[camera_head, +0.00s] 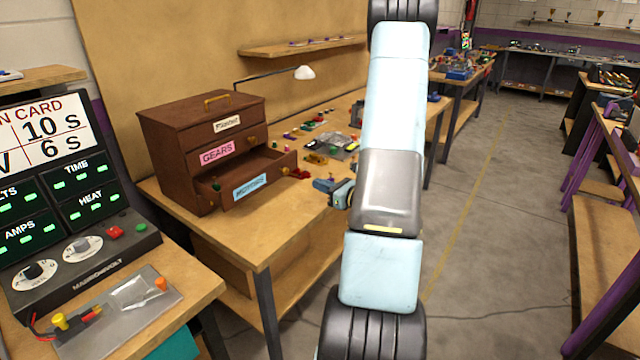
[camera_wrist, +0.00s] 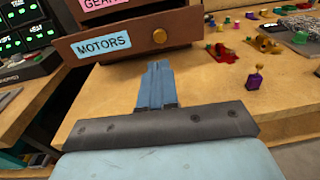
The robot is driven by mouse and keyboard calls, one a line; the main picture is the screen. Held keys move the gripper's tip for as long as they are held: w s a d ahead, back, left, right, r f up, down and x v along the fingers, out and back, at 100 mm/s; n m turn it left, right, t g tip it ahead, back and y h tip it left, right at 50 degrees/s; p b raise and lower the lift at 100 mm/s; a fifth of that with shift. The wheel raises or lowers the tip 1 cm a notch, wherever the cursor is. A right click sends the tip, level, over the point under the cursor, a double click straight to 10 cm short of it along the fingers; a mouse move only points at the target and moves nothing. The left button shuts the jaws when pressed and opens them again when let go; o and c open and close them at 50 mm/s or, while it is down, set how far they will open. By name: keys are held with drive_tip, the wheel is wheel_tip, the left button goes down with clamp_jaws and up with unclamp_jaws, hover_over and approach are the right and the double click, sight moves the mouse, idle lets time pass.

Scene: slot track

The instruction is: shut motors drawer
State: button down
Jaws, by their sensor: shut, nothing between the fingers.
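The motors drawer (camera_head: 262,181) is the lowest drawer of a brown wooden cabinet (camera_head: 184,173) on the bench and stands pulled out, with a blue label on its front. Its label reads MOTORS in the wrist view (camera_wrist: 101,44), with a round brass knob (camera_wrist: 159,36) to the right of it. In the head view my gripper (camera_head: 322,184) is right of the drawer.
The gears drawer (camera_head: 217,153) above, with a pink label, is shut. Small coloured parts (camera_head: 318,158) lie on the bench right of the cabinet. A control panel (camera_head: 85,262) stands at the left. The bench top in front of the drawer is mostly clear.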

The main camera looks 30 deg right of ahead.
sight(287, 172)
drive_tip(key=x, duration=1.1)
drive_tip(key=shift+w+a, duration=0.2)
drive_tip(key=shift+w, duration=0.05)
